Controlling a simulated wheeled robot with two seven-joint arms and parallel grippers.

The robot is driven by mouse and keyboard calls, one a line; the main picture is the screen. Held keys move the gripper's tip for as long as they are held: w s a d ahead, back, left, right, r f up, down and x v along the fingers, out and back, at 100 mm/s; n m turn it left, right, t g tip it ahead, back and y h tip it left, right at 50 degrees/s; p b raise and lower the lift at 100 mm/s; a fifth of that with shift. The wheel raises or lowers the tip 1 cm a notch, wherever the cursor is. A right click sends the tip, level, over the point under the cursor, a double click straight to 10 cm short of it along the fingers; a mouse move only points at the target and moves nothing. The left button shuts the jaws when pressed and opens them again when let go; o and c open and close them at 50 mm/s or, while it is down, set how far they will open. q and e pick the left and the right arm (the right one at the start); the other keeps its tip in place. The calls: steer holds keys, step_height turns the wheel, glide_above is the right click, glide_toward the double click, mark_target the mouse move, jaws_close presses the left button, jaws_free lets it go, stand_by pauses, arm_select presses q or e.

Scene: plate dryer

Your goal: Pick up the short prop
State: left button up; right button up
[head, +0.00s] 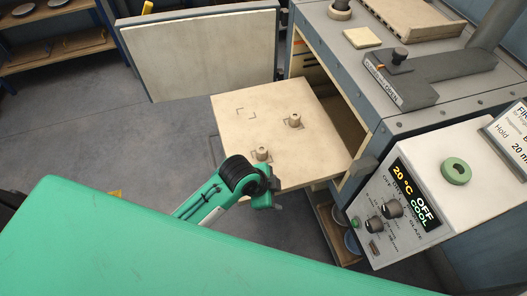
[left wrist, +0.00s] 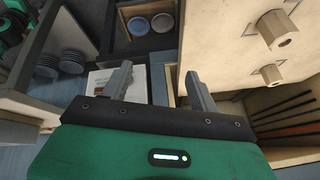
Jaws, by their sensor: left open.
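Two pale, stubby props stand apart on the pulled-out kiln shelf (head: 323,150) in the head view: one near the middle (head: 294,121), one by the near left edge (head: 261,154). I cannot tell for sure which is the short one. Two props on the pale board also show in the left wrist view, one at the upper right (left wrist: 275,27) and a smaller-looking one below it (left wrist: 268,74). My left gripper (head: 276,195) is open and empty beside the shelf's near edge, apart from both props; its spread fingers (left wrist: 158,72) show in the wrist view. My right gripper is out of sight.
The open kiln door (head: 205,55) stands behind the shelf. The kiln body and its control panel (head: 405,205) bound the right side. A bracket-marked spot (head: 246,113) on the shelf is bare. Racks with plates (head: 85,40) stand at the far left; floor between is clear.

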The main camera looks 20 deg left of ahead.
arm_select(q)
steer(key=w+d+r+m+g, duration=0.3)
steer(key=w+m, duration=0.4)
steer(key=m, duration=0.7)
steer(key=w+a+r+m+y, duration=0.2)
steer(key=w+a+m+y, duration=0.1)
steer(key=w+a+m, duration=0.25)
steer(key=m+y+p, duration=0.1)
steer(key=m+p, duration=0.2)
steer(key=m, duration=0.1)
glide_above(262, 149)
steer(key=shift+g, duration=0.3)
step_height(262, 149, down, 5)
steer(key=shift+a+f, duration=0.1)
steer(key=shift+a, duration=0.05)
steer(key=shift+f, duration=0.35)
step_height(262, 149, down, 4)
steer(key=shift+f+p, duration=0.1)
steer(key=shift+p, duration=1.05)
steer(key=shift+f, duration=0.3)
